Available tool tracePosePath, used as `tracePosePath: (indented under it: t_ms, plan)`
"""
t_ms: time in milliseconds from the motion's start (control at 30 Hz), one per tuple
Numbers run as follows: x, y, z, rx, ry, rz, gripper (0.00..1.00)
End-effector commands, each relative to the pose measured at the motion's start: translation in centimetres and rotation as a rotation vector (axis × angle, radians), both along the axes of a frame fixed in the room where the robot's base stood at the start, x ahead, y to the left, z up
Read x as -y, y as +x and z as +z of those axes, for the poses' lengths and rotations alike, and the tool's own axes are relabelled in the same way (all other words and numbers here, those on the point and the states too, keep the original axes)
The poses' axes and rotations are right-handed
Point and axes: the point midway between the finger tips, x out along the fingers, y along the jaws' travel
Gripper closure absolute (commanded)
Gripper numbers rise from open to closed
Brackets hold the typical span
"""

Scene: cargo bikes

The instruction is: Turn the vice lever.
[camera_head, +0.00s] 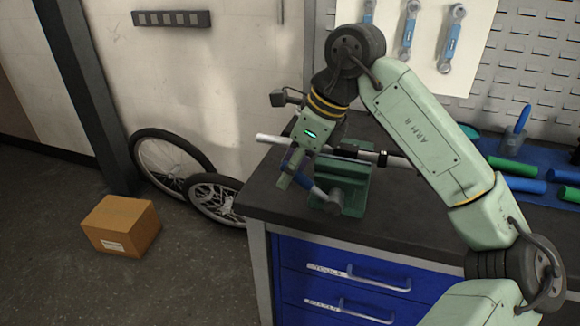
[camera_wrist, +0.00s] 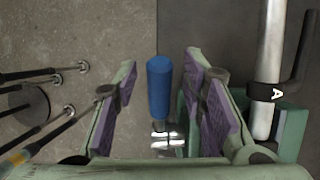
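The green vice (camera_head: 352,188) is fixed at the left front corner of the bench. Its lever (camera_head: 318,190) has a blue handle and slants up to the left from the vice's front. My gripper (camera_head: 290,172) is at the handle end of the lever, pointing down. In the wrist view my gripper (camera_wrist: 160,78) is open, with purple pads on both sides of the blue lever handle (camera_wrist: 159,86). A gap shows on each side of the handle. I cannot tell how deep the handle sits between the fingers. The vice (camera_wrist: 290,130) shows partly at the right.
A silver tube (camera_head: 272,139) lies across the vice and sticks out left, close to my wrist; it also shows in the wrist view (camera_wrist: 270,60). Blue and green rolls (camera_head: 512,184) lie at the bench's right. Wheels (camera_head: 172,160) and a cardboard box (camera_head: 122,224) are on the floor.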

Motion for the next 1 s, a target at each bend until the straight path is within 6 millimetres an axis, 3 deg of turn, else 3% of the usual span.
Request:
tracePosePath:
  t_ms: [367,933,1000]
  plan:
    - [-0.31,0.06,-0.7,0.0,0.0,0.001,0.62]
    - [-0.3,0.07,-0.66,0.001,0.001,0.001,0.99]
    - [-0.3,0.07,-0.66,0.001,0.001,0.001,1.0]
